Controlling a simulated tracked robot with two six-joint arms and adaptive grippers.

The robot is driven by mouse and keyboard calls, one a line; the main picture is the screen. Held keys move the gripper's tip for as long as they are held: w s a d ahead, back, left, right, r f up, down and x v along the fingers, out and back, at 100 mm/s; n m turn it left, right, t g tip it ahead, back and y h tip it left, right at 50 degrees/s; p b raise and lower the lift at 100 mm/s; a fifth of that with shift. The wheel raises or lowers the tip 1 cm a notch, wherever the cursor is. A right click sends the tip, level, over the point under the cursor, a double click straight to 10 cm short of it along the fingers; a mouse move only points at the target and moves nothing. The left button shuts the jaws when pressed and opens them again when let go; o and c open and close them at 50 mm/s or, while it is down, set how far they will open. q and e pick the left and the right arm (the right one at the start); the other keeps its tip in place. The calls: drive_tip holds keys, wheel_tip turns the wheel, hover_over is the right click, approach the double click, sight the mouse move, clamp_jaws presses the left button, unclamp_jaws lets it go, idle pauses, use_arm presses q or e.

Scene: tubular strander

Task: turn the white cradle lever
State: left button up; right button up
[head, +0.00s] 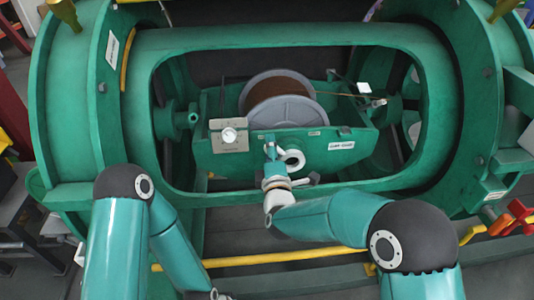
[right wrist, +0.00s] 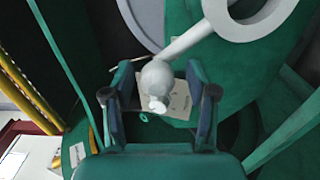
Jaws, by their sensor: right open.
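The white cradle lever has a ring-shaped hub (head: 292,158) on the near wall of the green cradle (head: 225,158). In the right wrist view, its pale arm (right wrist: 185,42) runs from the ring down-left to a round knob (right wrist: 157,78). My right gripper (head: 270,150) is in front of the cradle wall, just left of the hub, and hides much of the lever in the head view. In the right wrist view, my right gripper (right wrist: 159,92) is open, with the knob between its fingers and a gap visible on each side. My left gripper is out of view.
A spool (head: 285,100) with grey flanges sits in the cradle. A grey plate with a white round part (head: 229,136) is left of the lever. The green frame (head: 300,35) surrounds the opening. A yellow rail (head: 270,258) runs below; red and yellow handles (head: 510,220) are at right.

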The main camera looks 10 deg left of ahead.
drive_tip(key=shift+s+d, duration=0.1)
drive_tip(key=v, duration=1.1)
drive_tip(key=shift+s, duration=0.4)
